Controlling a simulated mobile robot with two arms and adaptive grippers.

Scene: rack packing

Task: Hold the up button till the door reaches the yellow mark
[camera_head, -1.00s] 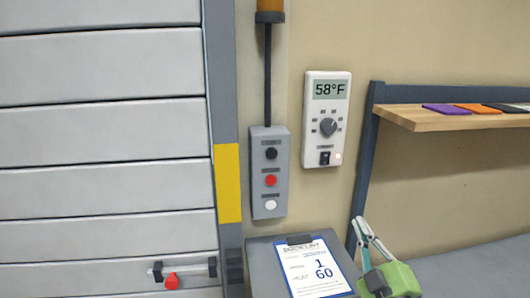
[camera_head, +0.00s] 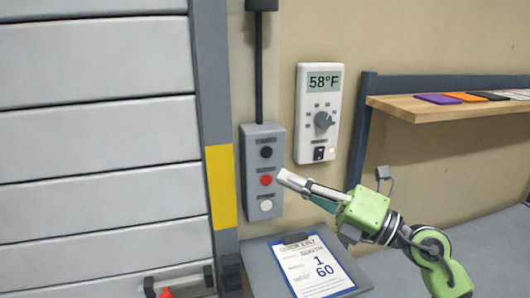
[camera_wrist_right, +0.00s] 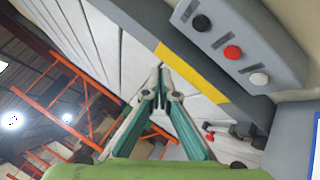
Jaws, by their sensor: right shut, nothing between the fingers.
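The grey control box (camera_head: 262,172) hangs on the wall, with a black button (camera_head: 266,152) on top, a red one (camera_head: 266,180) in the middle and a white one (camera_head: 266,205) below. Their labels are too small to read. The slatted door (camera_head: 95,130) is down beside the yellow mark (camera_head: 221,187) on its frame. My right gripper (camera_head: 281,175) is shut and empty, its tips just right of the red button in the head view. In the right wrist view its tips (camera_wrist_right: 160,68) appear apart from the box (camera_wrist_right: 240,45). My left gripper is not in view.
A thermostat (camera_head: 318,113) reading 58°F is on the wall to the right. A clipboard (camera_head: 312,265) lies on a grey surface below the box. A wooden shelf (camera_head: 440,107) with coloured pads is at right. A red-marked latch (camera_head: 167,292) is low on the door.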

